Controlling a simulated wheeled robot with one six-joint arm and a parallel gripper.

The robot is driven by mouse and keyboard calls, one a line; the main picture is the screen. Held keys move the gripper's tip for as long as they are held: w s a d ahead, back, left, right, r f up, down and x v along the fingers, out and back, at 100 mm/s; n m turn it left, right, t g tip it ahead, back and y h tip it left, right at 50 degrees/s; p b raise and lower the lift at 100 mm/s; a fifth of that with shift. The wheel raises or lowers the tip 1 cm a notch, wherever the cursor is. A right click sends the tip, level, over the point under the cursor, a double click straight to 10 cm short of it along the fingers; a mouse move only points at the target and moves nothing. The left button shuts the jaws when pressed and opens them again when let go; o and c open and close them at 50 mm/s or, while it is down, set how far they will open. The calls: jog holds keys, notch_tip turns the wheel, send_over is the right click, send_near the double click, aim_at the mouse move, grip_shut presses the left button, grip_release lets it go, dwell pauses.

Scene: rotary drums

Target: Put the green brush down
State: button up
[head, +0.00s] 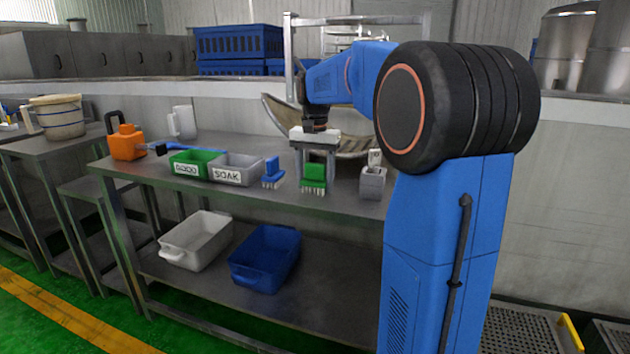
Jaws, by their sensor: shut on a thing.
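The green brush (314,178) is at the front part of the steel table (350,208), bristles down. My gripper (317,161) comes down on it from above and is shut on its upper part. The bristles are at or just above the table top; I cannot tell whether they touch it. A blue brush (272,174) stands just left of the green one, apart from it.
Left of the brushes are a grey bin (236,168) marked SOAK and a green bin (190,164). A grey block-shaped holder (373,182) stands to the right. An orange container (126,143) is at the table's left end. Bare table lies between brush and holder.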

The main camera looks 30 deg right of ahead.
jog(key=o, duration=1.1)
jog(key=shift+f, duration=0.1)
notch_tip(320, 180, up, 12)
jog(key=shift+r, duration=0.15)
jog(key=s+a+f+n+t, duration=0.2)
jog(key=s+a+f+n, duration=0.3)
jog(key=s+a+f, duration=0.3)
jog(key=s+a+f+n+t, duration=0.2)
jog(key=s+a+f+n, duration=0.3)
jog(key=s+f, duration=1.1)
jog(key=s+a, duration=0.2)
jog(key=s, duration=0.4)
jog(key=shift+a+f+t, duration=0.4)
jog(key=shift+s, duration=0.1)
